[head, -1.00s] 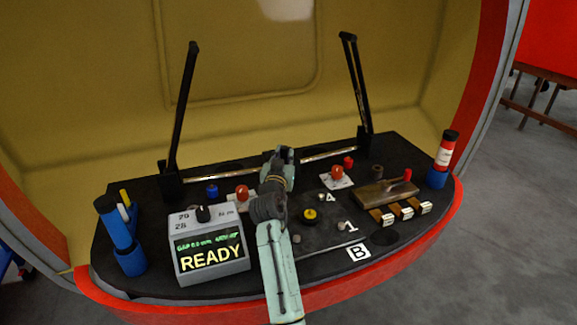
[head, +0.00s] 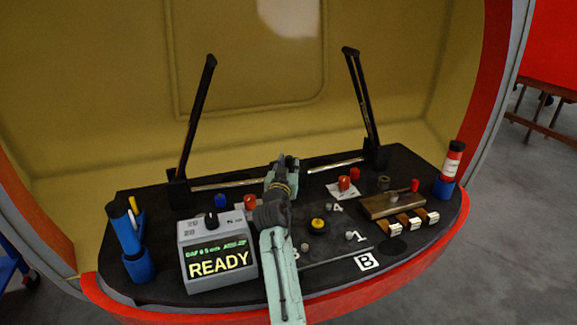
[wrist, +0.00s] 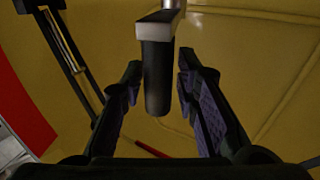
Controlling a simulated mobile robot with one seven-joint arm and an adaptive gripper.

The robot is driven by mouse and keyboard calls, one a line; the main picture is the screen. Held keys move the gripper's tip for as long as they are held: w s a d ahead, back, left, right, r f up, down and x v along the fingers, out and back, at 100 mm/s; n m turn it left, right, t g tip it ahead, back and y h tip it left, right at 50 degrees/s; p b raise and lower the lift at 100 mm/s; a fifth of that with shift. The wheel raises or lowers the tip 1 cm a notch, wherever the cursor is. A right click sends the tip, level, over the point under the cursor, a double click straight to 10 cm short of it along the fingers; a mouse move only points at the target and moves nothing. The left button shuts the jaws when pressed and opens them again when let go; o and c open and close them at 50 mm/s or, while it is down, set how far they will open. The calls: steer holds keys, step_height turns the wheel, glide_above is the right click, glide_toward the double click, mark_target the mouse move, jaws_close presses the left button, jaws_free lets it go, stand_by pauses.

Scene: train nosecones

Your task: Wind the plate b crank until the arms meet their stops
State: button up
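Two dark upright arms, the left (head: 195,118) and the right (head: 362,98), stand at the back of the black deck and lean inward. The plate b label (head: 367,262) lies at the deck's front right. In the head view my gripper (head: 283,162) is over the middle of the deck, between the arms, and hides the crank. In the wrist view a dark crank handle (wrist: 157,78) on a pale metal end piece hangs between the fingers of my gripper (wrist: 160,92). The fingers are open, with a visible gap on each side of the handle.
A display box (head: 217,258) reading READY stands left of my arm. A blue holder (head: 138,266) is at the far left. A red-and-white tube (head: 451,163) stands at the right. A brown block (head: 389,204), clips and small knobs, including a yellow one (head: 318,224), occupy the right side.

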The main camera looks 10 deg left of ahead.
steer(key=shift+o, duration=1)
steer(key=shift+d, duration=0.1)
steer(key=s, duration=1.2)
